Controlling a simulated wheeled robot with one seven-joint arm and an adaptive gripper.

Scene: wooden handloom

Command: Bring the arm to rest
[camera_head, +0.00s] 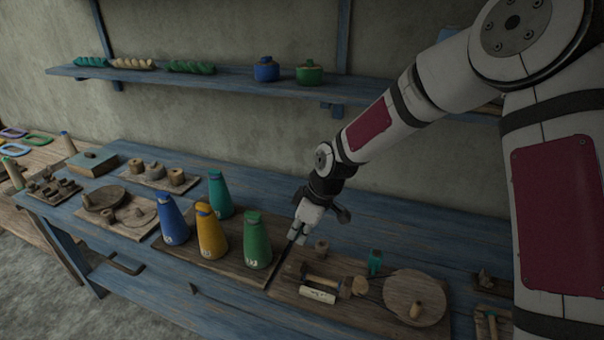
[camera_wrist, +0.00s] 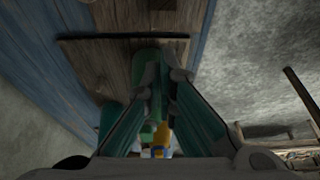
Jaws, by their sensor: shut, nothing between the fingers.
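My gripper (camera_head: 294,240) is shut and empty. It points down over the blue bench (camera_head: 350,235), just right of the green bottle (camera_head: 257,240) and near the edge between two wooden boards. The gap between fingertips and board is hard to judge. In the wrist view my gripper (camera_wrist: 166,75) shows its two fingers drawn together, with green and yellow shapes partly hidden behind them. My arm reaches in from the right side of the head view, bent at the elbow.
A blue bottle (camera_head: 173,220), a yellow bottle (camera_head: 211,232) and a teal bottle (camera_head: 219,194) stand left of my gripper. A board at right holds a wooden disc (camera_head: 416,290) and a small teal item (camera_head: 375,262). A wall shelf (camera_head: 220,80) runs behind.

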